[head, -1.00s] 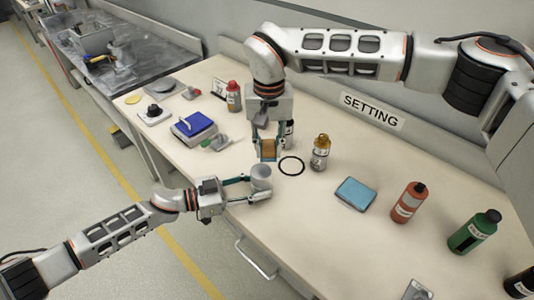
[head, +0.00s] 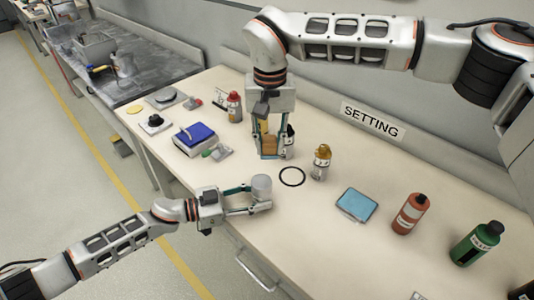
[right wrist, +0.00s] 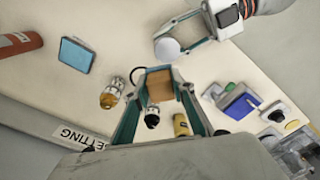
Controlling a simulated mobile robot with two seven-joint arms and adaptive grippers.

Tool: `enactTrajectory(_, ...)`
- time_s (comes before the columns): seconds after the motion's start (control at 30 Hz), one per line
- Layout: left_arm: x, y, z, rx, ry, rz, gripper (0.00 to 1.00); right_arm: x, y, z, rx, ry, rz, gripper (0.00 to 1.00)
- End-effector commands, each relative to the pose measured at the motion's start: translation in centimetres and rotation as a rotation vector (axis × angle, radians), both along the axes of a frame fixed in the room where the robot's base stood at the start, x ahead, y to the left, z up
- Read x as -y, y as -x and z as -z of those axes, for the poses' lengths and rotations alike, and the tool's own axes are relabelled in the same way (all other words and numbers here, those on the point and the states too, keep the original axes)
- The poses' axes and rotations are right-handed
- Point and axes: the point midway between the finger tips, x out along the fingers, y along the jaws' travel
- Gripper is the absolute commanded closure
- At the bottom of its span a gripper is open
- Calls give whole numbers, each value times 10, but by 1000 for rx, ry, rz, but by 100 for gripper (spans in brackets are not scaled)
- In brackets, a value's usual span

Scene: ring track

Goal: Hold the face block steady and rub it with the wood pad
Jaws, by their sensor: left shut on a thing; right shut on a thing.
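The face block, a pale grey cylinder (head: 261,186), stands upright between the fingers of my left gripper (head: 258,198), which is shut on it low over the table. It also shows near the top of the right wrist view (right wrist: 167,48). My right gripper (head: 269,155) points down and is shut on the wood pad, an orange-brown block (head: 270,144). The pad also shows between the fingers in the right wrist view (right wrist: 159,86). The pad is behind the face block in the head view, with a visible gap between them. I cannot tell its exact height above the table.
A black ring (head: 292,177) lies right of the face block, with an amber-capped bottle (head: 321,162) beside it. A blue-topped box (head: 195,138) is left.

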Motion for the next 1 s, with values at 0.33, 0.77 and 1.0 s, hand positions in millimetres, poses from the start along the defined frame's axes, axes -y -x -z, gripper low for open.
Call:
enactTrajectory(0.33,0,0,0,0,0,0,42,0,0,0,0,0,0,93)
enactTrajectory(0.77,-38,11,-3,-2,-3,-2,42,0,0,0,0,0,0,93)
enactTrajectory(1.0,-83,26,-7,-1,-3,-2,42,0,0,0,0,0,0,93)
